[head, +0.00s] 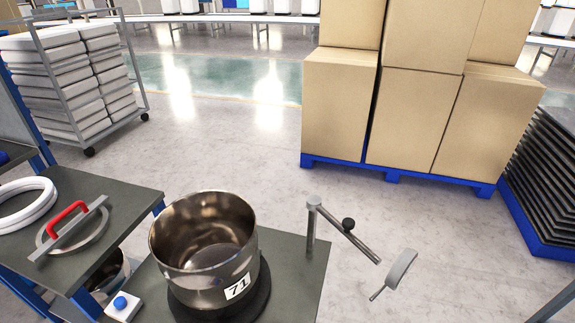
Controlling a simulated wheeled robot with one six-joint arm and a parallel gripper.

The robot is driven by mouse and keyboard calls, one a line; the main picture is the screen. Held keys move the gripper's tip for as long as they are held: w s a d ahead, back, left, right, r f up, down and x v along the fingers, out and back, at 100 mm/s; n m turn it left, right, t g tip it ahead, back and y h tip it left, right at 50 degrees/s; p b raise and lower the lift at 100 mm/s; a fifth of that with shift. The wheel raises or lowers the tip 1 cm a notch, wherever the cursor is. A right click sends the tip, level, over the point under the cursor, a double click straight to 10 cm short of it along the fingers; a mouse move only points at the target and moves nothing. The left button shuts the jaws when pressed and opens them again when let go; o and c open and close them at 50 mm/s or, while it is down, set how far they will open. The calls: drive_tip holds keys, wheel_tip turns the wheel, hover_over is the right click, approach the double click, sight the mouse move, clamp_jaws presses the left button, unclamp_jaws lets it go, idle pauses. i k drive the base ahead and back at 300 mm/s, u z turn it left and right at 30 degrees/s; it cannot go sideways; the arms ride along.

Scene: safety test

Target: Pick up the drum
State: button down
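The drum (205,250) is an open, shiny metal cylinder with a white label reading "71" low on its front right side. It stands upright on a black round base (257,302) on a dark-topped table (300,262). The part of its inside that I see looks empty. My gripper is not in view, and nothing is seen touching the drum from above.
Right of the drum, a grey post (311,230) carries a rod with a black knob; a curved grey plate (400,268) is beyond it. A red-handled lid (70,232) and white rings (25,203) lie left. A blue-button box (122,306) is nearby. Boxes (338,105) stand behind.

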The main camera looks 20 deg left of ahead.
sight(204, 244)
drive_tip(key=u, duration=2.45)
drive_tip(key=k, duration=1.15)
drive_tip(key=u, duration=1.05)
drive_tip(key=i, duration=1.25)
drive_tip(key=z, duration=1.05)
drive_tip(key=i, duration=0.8)
drive_tip(key=z, duration=1.25)
drive_tip(key=i, duration=0.3)
drive_tip(key=z, duration=0.35)
